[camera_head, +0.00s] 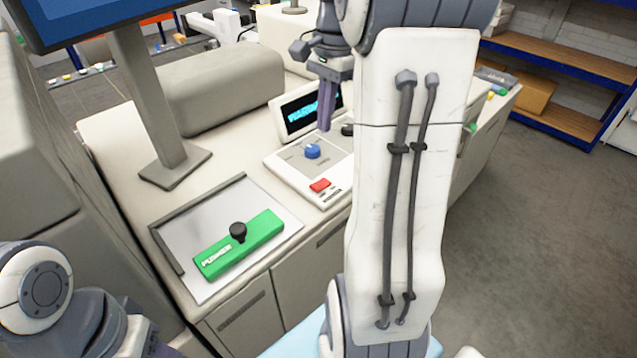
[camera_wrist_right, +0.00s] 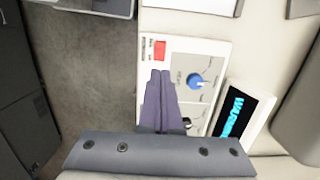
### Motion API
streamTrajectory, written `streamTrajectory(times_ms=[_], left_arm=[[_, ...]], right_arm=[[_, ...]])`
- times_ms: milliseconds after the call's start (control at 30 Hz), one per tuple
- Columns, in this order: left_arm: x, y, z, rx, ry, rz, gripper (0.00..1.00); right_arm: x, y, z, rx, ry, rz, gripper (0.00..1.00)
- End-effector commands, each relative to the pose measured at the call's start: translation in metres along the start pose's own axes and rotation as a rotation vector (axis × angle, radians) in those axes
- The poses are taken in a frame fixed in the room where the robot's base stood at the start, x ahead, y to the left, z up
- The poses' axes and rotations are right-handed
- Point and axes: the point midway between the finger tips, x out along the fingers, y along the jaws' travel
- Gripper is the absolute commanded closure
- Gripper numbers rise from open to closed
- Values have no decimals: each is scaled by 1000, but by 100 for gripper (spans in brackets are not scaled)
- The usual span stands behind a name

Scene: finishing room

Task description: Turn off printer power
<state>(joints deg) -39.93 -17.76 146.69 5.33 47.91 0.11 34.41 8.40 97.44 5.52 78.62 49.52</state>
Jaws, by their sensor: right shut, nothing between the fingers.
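The printer's white control panel (camera_head: 285,165) sits on the cabinet top. It carries a blue knob (camera_head: 312,151), a red button (camera_head: 320,185) and a small display (camera_head: 300,115) with cyan letters, partly covered by my gripper. A black control (camera_head: 347,130) shows at the panel's far right, partly hidden by my arm. My right gripper (camera_head: 326,127) points down above the panel, shut and empty. In the right wrist view its fingers (camera_wrist_right: 160,76) overlap the panel, with the blue knob (camera_wrist_right: 195,81), red button (camera_wrist_right: 160,49) and black control (camera_wrist_right: 187,122) around them. My left gripper is out of view.
A green bar marked PUSHER (camera_head: 240,245) with a black knob lies on a grey metal plate (camera_head: 275,212) nearer me. A monitor stand (camera_head: 150,110) rises left of the panel. Blue shelving (camera_head: 570,70) stands at right beyond open floor (camera_head: 540,240).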

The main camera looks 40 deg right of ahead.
Motion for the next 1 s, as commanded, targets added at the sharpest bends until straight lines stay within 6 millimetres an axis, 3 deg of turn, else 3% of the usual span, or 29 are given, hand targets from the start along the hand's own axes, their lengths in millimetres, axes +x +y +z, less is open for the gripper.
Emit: streamTrajectory(times_ms=[300,467,1000], left_arm=[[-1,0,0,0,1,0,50],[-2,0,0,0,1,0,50],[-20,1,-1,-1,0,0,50]], right_arm=[[-1,0,0,0,0,0,100],[10,0,1,0,-3,3,100],[113,1,2,0,-4,6,100]])
